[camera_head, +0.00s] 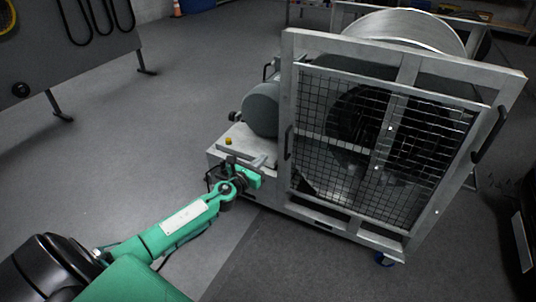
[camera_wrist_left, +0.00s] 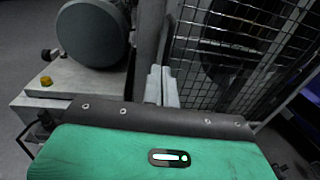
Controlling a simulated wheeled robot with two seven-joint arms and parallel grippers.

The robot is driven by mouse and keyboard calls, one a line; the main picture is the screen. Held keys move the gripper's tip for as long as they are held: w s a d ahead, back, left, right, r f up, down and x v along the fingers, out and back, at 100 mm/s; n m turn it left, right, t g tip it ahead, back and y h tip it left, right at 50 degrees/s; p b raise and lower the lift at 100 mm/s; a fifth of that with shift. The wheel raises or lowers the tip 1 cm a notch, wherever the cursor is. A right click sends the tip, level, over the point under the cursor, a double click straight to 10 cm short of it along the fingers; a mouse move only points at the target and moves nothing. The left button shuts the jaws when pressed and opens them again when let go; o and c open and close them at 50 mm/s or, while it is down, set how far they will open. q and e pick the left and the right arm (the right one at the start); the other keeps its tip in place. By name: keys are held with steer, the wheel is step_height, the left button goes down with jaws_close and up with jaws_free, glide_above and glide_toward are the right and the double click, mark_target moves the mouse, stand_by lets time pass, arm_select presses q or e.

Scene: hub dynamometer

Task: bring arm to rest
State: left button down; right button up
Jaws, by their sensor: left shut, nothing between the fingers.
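My left arm, green with black joints, reaches in from the lower left of the head view. My left gripper (camera_head: 264,164) is at the front of the machine, beside the near edge of its mesh guard door (camera_head: 345,150). In the left wrist view the pale fingers (camera_wrist_left: 162,86) are together with nothing between them. They point toward the gap between the round grey motor (camera_wrist_left: 92,35) and the mesh. I cannot tell whether they touch the frame. My right gripper is not in view.
The dynamometer has a large metal drum (camera_head: 410,30) behind the guard and a base with a yellow button (camera_head: 228,141). A grey panel with hanging black cables (camera_head: 75,20) stands at the upper left. The floor between panel and machine is clear.

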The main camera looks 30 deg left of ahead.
arm_select(q)
steer(key=shift+s+a, duration=0.15)
steer(key=shift+s, duration=1.3)
